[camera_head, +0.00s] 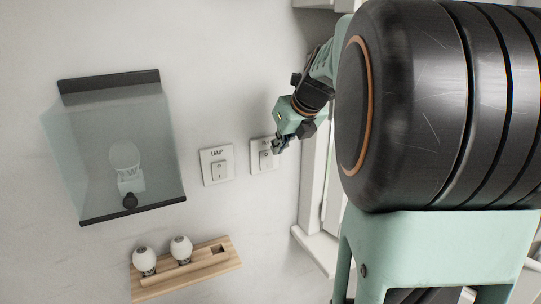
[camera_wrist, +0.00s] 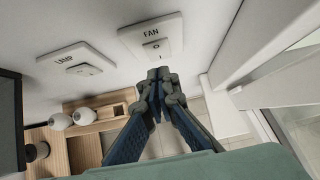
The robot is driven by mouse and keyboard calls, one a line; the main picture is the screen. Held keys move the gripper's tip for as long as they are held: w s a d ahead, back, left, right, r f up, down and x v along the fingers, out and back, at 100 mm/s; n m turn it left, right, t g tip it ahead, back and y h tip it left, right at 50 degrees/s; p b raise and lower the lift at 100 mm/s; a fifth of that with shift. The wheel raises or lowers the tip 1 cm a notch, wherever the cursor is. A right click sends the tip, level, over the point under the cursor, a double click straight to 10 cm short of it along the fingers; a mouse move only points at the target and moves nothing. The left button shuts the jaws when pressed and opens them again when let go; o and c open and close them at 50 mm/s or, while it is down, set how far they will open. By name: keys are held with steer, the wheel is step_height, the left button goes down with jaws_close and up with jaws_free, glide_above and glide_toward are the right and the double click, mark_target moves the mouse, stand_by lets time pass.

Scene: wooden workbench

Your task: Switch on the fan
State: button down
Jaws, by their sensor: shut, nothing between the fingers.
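The fan switch is a white wall plate labelled FAN with a rocker, in the head view (camera_head: 264,156) and at the top middle of the wrist view (camera_wrist: 151,35). A plate labelled LAMP (camera_head: 217,166) is to its left, also seen in the wrist view (camera_wrist: 78,60). My gripper (camera_head: 280,145) is at the right part of the fan plate in the head view and partly covers it. In the wrist view my gripper (camera_wrist: 158,80) is shut and empty, its tips just below the fan rocker. I cannot tell whether the tips touch the plate.
A glass-fronted box (camera_head: 95,160) with a bulb inside hangs on the wall at left. A wooden shelf (camera_head: 205,273) below holds two white bulbs (camera_head: 144,259). A window frame (camera_head: 313,190) is right of the switches. The wall between is bare.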

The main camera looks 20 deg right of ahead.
steer(key=v, duration=0.4)
steer(key=shift+s, duration=0.1)
steer(key=shift+s, duration=0.1)
steer(key=s+f+p, duration=0.2)
steer(key=s+p, duration=0.1)
steer(key=shift+f, duration=0.2)
stand_by(0.3)
